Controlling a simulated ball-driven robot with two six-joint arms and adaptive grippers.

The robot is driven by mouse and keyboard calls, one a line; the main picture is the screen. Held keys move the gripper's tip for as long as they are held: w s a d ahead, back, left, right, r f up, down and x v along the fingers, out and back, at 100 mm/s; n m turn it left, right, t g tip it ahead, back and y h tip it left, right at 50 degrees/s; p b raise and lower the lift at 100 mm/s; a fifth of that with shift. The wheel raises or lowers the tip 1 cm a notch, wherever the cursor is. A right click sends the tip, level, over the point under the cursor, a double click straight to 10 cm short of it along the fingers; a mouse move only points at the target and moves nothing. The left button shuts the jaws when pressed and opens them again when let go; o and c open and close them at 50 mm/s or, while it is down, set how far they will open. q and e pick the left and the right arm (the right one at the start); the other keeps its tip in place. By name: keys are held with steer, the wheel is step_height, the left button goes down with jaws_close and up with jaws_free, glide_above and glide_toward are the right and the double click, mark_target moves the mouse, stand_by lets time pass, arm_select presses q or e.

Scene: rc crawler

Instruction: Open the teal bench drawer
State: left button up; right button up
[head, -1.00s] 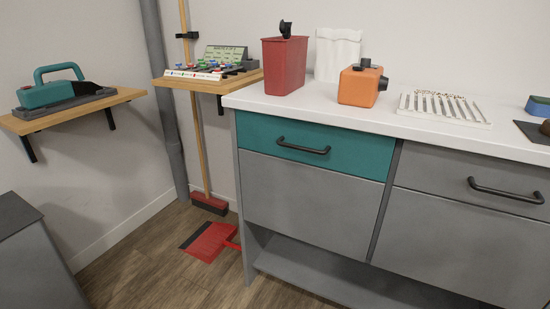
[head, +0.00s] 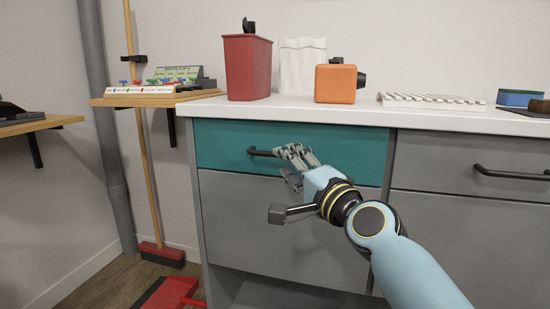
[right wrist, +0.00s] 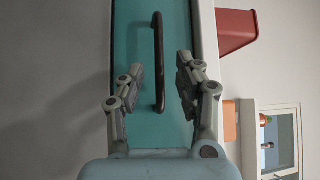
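The teal bench drawer (head: 225,145) is the upper left drawer under the white worktop and looks shut. Its black bar handle (head: 262,152) is partly hidden by my right gripper (head: 292,162) in the head view. In the right wrist view the handle (right wrist: 159,60) runs upright in the picture, and its near end lies between the two fingers of my right gripper (right wrist: 158,88). The fingers are spread on either side of the handle with gaps. My left gripper is not in view.
On the white worktop (head: 300,108) stand a red bin (head: 248,68), an orange box (head: 335,84) and a white slotted tray (head: 430,101). A grey drawer (head: 440,163) with a black handle is to the right. A broom (head: 162,253) and red dustpan (head: 172,292) are at left.

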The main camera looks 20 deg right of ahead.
steer(key=x, duration=0.5)
steer(key=shift+f, duration=0.1)
jaws_close()
stand_by(0.3)
